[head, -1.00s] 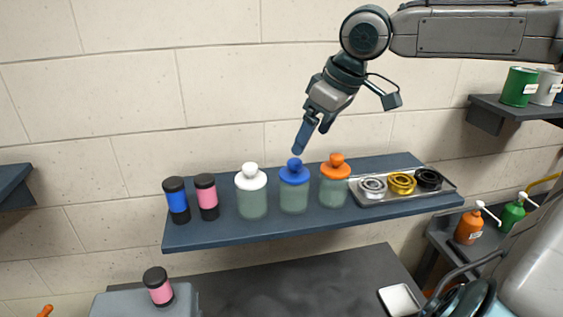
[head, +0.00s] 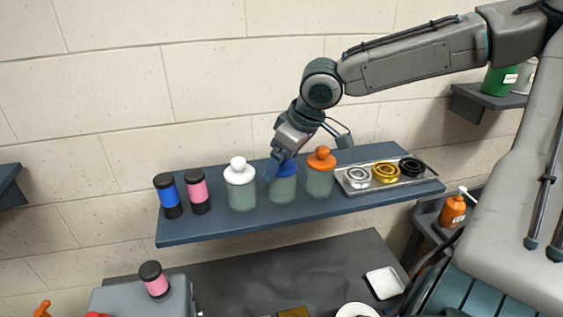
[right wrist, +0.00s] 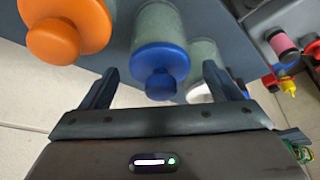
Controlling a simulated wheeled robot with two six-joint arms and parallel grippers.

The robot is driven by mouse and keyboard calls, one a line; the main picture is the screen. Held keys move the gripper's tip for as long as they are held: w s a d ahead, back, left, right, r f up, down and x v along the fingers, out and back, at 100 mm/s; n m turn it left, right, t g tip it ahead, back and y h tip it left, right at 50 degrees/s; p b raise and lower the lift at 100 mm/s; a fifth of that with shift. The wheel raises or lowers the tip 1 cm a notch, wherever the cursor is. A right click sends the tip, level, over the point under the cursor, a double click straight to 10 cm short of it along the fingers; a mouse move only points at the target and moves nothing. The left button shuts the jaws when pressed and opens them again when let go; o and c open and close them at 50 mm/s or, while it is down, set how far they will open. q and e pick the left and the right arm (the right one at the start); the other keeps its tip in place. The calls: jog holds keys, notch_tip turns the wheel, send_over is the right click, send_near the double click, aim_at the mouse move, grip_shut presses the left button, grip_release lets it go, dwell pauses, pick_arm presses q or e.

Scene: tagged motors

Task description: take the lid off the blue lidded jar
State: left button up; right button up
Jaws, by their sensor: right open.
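The blue lidded jar (head: 283,190) stands upright on the wall shelf, between the white-lidded jar and the orange-lidded jar. Its blue lid (right wrist: 160,62) is on it, with the round knob (right wrist: 160,86) toward my right gripper. My right gripper (head: 278,170) is at the lid and hides part of it in the head view. In the right wrist view the right gripper (right wrist: 168,88) is open, one finger on each side of the lid's knob, with gaps between. My left gripper is not in view.
The white-lidded jar (head: 240,187) and the orange-lidded jar (head: 320,178) stand close on either side. A tray (head: 385,186) with several rings lies right on the shelf (head: 220,229). Blue and pink black-capped cylinders (head: 168,196) stand left. A dark table (head: 240,275) lies below.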

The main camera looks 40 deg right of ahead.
jog(key=shift+c, duration=0.3)
jog(key=c, duration=1)
jog(key=shift+r+b, duration=0.55)
jog(key=shift+r, duration=0.9)
jog(key=shift+s+r, duration=0.2)
jog(key=s+b, duration=1.3)
jog(key=s, duration=0.2)
jog(key=shift+s+d, duration=0.15)
jog(key=shift+s, duration=0.15)
